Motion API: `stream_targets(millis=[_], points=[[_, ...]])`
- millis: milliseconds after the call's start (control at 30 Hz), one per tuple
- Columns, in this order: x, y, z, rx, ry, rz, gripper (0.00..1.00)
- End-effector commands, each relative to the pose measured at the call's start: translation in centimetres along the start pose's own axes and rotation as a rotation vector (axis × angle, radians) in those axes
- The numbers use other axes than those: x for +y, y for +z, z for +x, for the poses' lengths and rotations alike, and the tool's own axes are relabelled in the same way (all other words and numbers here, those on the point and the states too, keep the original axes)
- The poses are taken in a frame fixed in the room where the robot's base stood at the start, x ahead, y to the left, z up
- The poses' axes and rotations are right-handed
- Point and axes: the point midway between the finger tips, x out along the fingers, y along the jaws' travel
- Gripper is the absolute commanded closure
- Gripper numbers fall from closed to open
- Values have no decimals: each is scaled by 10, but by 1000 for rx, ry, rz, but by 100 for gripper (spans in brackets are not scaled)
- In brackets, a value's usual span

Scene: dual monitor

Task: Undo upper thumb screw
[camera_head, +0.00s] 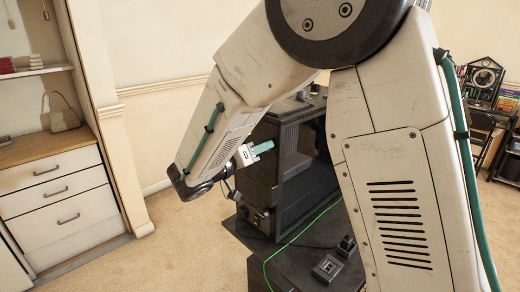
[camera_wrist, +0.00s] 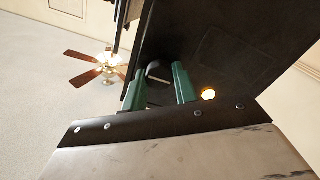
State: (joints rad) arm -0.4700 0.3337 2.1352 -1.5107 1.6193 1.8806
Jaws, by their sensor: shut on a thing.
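The dark case (camera_head: 258,185) stands upright in the middle of the head view, largely covered by my arm. My gripper (camera_head: 268,146) reaches its upper left side with teal fingers. In the wrist view my gripper (camera_wrist: 160,88) has one green finger on each side of a small dark part against the black panel (camera_wrist: 215,55). It is shut on this part, apparently the upper thumb screw (camera_wrist: 155,74), mostly hidden between the fingers.
The case stands on a dark stand (camera_head: 285,262) with a green cable (camera_head: 302,232) and a small black device (camera_head: 327,268). A white drawer cabinet (camera_head: 62,200) is at the left. A desk with a clock (camera_head: 484,78) is at the far right. Carpet between cabinet and stand is clear.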

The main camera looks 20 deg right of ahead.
Motion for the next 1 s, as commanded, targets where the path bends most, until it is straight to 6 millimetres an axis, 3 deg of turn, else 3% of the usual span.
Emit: stream_targets(millis=[367, 1000], points=[[0, 0, 0, -1, -1, -106, 94], [-1, 1, 0, -1, -1, -679, 94]])
